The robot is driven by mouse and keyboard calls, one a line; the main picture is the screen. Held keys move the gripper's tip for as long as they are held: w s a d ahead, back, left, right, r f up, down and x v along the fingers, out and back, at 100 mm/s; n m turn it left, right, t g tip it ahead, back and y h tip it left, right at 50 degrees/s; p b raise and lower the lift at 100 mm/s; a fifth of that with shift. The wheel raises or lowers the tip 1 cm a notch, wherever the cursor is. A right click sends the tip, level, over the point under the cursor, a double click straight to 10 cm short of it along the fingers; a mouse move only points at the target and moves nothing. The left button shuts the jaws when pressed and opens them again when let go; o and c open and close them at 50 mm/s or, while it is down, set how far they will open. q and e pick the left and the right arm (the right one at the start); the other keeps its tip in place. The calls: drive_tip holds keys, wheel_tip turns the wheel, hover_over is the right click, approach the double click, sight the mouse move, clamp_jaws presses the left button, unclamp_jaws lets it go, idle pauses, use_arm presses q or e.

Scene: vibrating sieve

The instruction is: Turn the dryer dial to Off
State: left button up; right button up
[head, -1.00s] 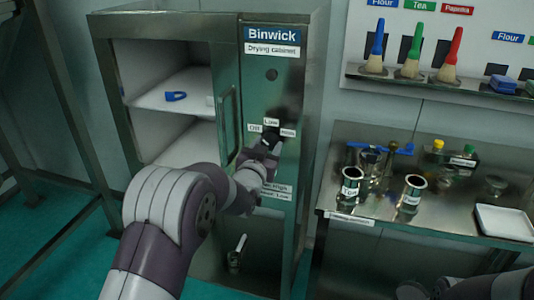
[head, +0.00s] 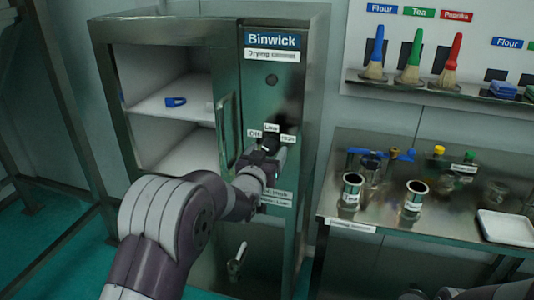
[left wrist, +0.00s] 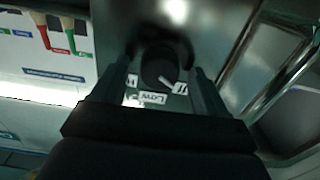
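The dryer dial (left wrist: 160,66) is a dark round knob on the front of the drying cabinet (head: 272,95). In the left wrist view its white pointer line slants toward the Off label (left wrist: 180,88), beside the Low label (left wrist: 153,97). In the head view the dial is mostly hidden by my left gripper (head: 268,150), just below the Off, Low and High labels. In the left wrist view the left gripper's fingers (left wrist: 161,72) stand apart on either side of the dial, with gaps showing. My right arm shows dark at the bottom right; its fingers cannot be made out.
The cabinet's left compartment is open, with a blue item (head: 176,102) on its shelf. A vertical door handle (head: 223,125) is left of the dial. More labels and a lower handle (head: 237,258) are below. A metal table (head: 400,232) with labelled cups stands right.

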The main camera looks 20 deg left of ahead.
use_arm(q)
drive_tip(key=s+b, duration=0.1)
drive_tip(key=s, duration=1.1)
drive_tip(key=shift+s+a, duration=0.25)
drive_tip(key=shift+s, duration=0.15)
